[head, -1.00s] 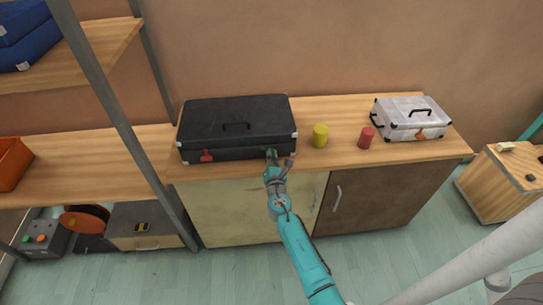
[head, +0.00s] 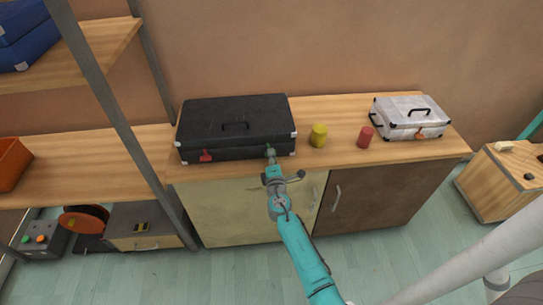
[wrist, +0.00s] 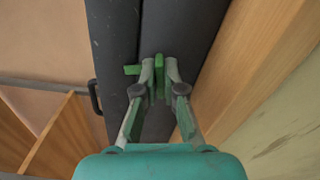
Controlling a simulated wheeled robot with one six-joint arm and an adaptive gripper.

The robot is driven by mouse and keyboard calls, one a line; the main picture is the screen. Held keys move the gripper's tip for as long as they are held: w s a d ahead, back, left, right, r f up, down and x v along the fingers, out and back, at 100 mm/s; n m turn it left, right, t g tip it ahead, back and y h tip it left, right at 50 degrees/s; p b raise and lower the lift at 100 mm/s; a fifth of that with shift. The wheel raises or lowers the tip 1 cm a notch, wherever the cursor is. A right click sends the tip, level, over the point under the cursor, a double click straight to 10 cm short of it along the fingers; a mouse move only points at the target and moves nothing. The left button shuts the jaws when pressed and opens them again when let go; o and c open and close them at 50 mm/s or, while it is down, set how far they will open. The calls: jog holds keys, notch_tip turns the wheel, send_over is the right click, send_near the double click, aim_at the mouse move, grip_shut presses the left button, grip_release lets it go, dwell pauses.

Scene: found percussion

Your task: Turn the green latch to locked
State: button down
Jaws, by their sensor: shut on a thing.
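The black case (head: 237,120) lies closed on the counter, with a black handle and a red latch (head: 206,155) on its front left. The green latch (wrist: 159,75) is on the case's front, right of the handle in the head view. My gripper (wrist: 160,68) is shut on the green latch, one finger on each side of its upright tab. A second green piece (wrist: 131,70) shows left of the fingers, near the case's seam. In the head view my gripper (head: 270,153) is at the case's front right and hides most of the latch.
A yellow can (head: 318,135) and a red can (head: 365,137) stand right of the case. A white case (head: 411,117) with an orange latch sits at the counter's right end. The wooden counter (head: 340,158) is bare in front of the cans. A grey shelf post (head: 119,120) stands at left.

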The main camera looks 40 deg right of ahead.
jog(key=shift+m, duration=1.1)
jog(key=c, duration=1.3)
grip_release()
jog(key=v, duration=1.2)
jog(key=shift+f, duration=0.1)
